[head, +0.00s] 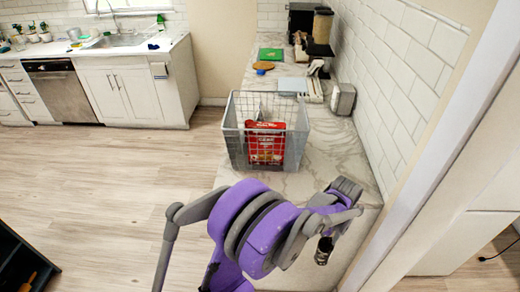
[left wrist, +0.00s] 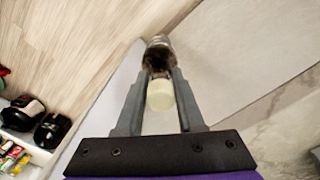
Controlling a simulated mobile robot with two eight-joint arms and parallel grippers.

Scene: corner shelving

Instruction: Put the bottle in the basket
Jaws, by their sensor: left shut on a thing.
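The bottle (head: 323,250) is small and dark and hangs from my left gripper (head: 328,232) in the head view. In the left wrist view the fingers (left wrist: 158,100) are shut on the bottle (left wrist: 158,58), with its cream cap between them. The basket (head: 236,152) is a grey wire basket on the near part of the marble counter. It holds a red packet (head: 265,142) and a greyish item behind it, partly hidden. My left gripper and the bottle are nearer to me than the basket and to its right, apart from it. My right gripper is not in view.
The marble counter (head: 335,160) runs back along a tiled wall on the right. A grey box-like item (head: 342,98), a green board (head: 271,54) and other kitchen things stand farther back. A white door frame (head: 440,150) is close on the right. Open wood floor lies left.

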